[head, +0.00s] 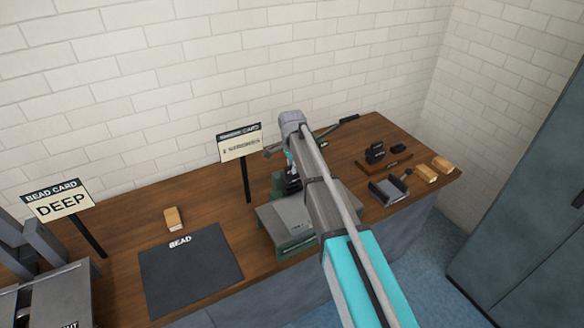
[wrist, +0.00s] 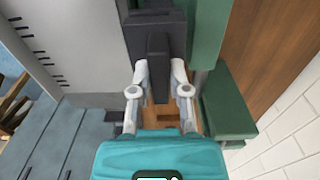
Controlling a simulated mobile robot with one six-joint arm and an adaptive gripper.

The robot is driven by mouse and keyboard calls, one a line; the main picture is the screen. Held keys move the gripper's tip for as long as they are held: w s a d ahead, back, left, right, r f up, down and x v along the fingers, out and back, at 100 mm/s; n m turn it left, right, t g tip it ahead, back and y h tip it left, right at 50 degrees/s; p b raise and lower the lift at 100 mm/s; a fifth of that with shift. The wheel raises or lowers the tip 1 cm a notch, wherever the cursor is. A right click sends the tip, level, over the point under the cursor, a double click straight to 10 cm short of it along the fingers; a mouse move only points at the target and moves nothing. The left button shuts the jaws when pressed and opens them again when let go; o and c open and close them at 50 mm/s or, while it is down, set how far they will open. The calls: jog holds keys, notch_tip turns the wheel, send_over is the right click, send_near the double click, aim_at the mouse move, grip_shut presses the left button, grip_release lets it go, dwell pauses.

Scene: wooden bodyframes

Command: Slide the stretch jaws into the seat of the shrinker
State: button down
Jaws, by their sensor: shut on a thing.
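My gripper (wrist: 158,80) is shut on a dark block with a narrow raised middle, which I take to be the stretch jaws (wrist: 158,50). In the head view, a dark piece, likely the same jaws (head: 292,181), shows beside my arm at the shrinker. The shrinker (head: 285,240) is a green machine with a grey plate, standing mid-bench. In the wrist view its green body (wrist: 207,35) is close to the right of the jaws. My arm hides part of the machine. I cannot tell whether the jaws are in the seat.
A wooden rack (head: 385,162) with dark pieces, a grey tray-like holder (head: 388,191) and wooden blocks (head: 426,174) sit at the right of the bench. A sign (head: 240,147) stands left of the shrinker. A dark BEAD mat (head: 190,270) lies further left.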

jog(key=shift+f+b, duration=1.55)
dwell(0.5)
jog(key=c, duration=0.5)
grip_release()
jog(key=shift+r, duration=0.1)
jog(key=shift+r, duration=0.1)
notch_tip(320, 180, up, 9)
jog(key=p, duration=0.9)
jog(key=shift+d, duration=0.1)
dwell(1.0)
jog(key=s+d+n, duration=0.3)
jog(key=s+d, duration=0.5)
jog(key=s+d+f+n+b, duration=0.1)
jog(key=s+d+n, duration=0.3)
jog(key=s+d, duration=0.4)
jog(key=s+d+f+n, duration=0.1)
jog(key=s+d+n, duration=0.3)
jog(key=s+d, duration=0.4)
jog(key=shift+s+d+b, duration=0.15)
jog(key=shift+s+b, duration=0.15)
jog(key=shift+s, duration=0.75)
